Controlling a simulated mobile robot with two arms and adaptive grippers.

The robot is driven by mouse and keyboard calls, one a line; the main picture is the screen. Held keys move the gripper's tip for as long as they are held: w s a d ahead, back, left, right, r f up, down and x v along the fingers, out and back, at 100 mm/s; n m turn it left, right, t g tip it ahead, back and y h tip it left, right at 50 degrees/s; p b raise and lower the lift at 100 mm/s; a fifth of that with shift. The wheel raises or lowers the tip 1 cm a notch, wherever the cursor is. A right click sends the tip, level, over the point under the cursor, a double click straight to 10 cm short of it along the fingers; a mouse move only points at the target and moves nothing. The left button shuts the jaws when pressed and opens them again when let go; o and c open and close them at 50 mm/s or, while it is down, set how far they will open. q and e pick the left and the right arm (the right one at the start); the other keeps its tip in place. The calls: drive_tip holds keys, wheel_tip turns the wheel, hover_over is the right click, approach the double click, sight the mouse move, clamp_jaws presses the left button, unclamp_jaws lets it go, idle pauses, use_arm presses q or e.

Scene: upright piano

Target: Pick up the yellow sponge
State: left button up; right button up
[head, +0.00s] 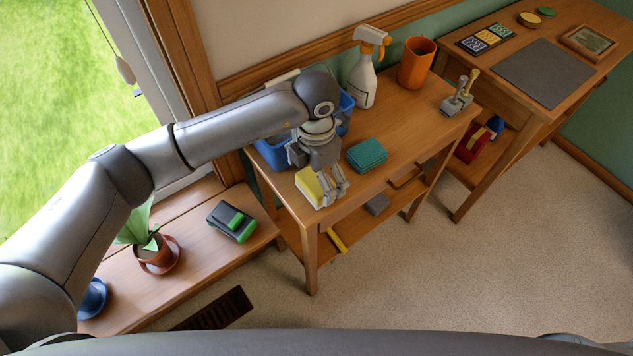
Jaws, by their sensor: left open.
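The yellow sponge (307,183) lies near the front left corner of the wooden table (402,135). It looks like a yellow block with a pale side. My left gripper (335,196) is above the table's front edge, with its fingers pointing down at the right side of the sponge. The fingers are apart and overlap part of the sponge in the picture. I cannot tell whether they touch it. My right gripper is not in view.
A teal cloth stack (367,154) lies right of the gripper. A blue bin (271,152) is partly hidden behind my arm. A spray bottle (362,80) and an orange cup (416,63) stand at the back. A plant pot (157,254) stands on the low bench at left.

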sight(316, 179)
use_arm(q)
wheel_tip(316, 179, down, 3)
drive_tip(key=shift+w+f, duration=0.15)
drive_tip(key=shift+c, duration=0.3)
drive_tip(key=c, duration=0.9)
drive_tip(key=shift+r, duration=0.8)
drive_tip(key=s+a+r+b, duration=0.1)
drive_tip(key=s+a+r, duration=0.3)
drive_tip(key=s+r, duration=0.7)
drive_tip(key=shift+s+a+r+b, duration=0.15)
drive_tip(key=shift+s+r+b, duration=0.15)
drive_tip(key=shift+s, duration=0.85)
